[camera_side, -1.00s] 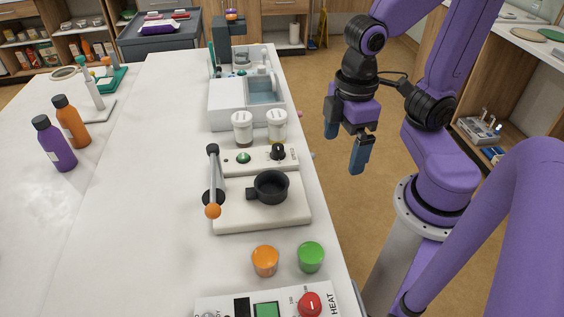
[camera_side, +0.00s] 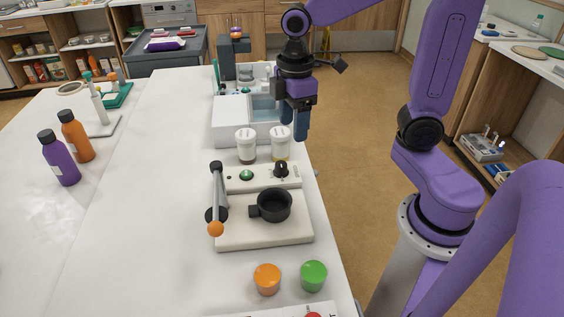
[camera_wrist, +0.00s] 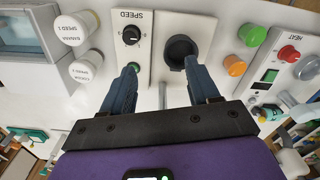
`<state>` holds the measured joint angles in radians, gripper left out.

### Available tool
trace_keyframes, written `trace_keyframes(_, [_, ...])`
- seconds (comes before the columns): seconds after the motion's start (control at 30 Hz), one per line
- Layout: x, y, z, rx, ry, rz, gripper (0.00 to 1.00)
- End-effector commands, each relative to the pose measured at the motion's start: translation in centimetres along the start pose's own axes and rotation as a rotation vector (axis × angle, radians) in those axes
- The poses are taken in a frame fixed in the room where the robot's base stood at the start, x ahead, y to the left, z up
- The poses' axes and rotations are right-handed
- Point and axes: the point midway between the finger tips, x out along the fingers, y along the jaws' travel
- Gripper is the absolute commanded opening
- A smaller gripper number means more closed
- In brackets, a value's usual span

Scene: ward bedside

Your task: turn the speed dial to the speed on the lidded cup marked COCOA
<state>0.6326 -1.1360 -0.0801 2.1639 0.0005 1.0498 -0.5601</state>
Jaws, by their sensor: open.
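The speed dial (camera_side: 281,170), a black knob on the blender's cream panel, shows below the word SPEED in the wrist view (camera_wrist: 131,34), with a light pointer mark. Two white-lidded cups stand behind the panel, the left one (camera_side: 246,146) with brown contents and the right one (camera_side: 281,143) with pale yellow contents. Both have labels with the word SPEED in the wrist view, at upper left (camera_wrist: 74,29) and lower left (camera_wrist: 85,68); the flavour names are too small to read surely. My gripper (camera_side: 295,122) is open and empty, raised above the bench near the cups, apart from the dial.
A green button (camera_side: 246,175) sits left of the dial. A lever with an orange ball (camera_side: 215,229) stands at the panel's left, and a black round holder (camera_side: 275,205) in front. Orange (camera_side: 267,279) and green (camera_side: 313,275) lidded pots stand nearer. A white sink unit (camera_side: 230,122) is behind.

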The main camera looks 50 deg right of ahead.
Motion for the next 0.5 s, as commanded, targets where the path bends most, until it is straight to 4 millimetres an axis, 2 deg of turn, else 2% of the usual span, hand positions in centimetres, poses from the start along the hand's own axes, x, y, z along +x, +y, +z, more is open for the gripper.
trace_keyframes(0.03, [-0.2,1.4,-0.1,0.010,-0.002,-0.001,0.60])
trace_keyframes(0.2, [-0.7,4.7,0.0,0.014,-0.005,-0.002,0.60])
trace_keyframes(0.33, [-0.8,6.1,0.2,0.016,-0.007,-0.003,0.60])
trace_keyframes(0.5, [-0.4,6.5,0.3,0.015,-0.008,-0.005,0.60])
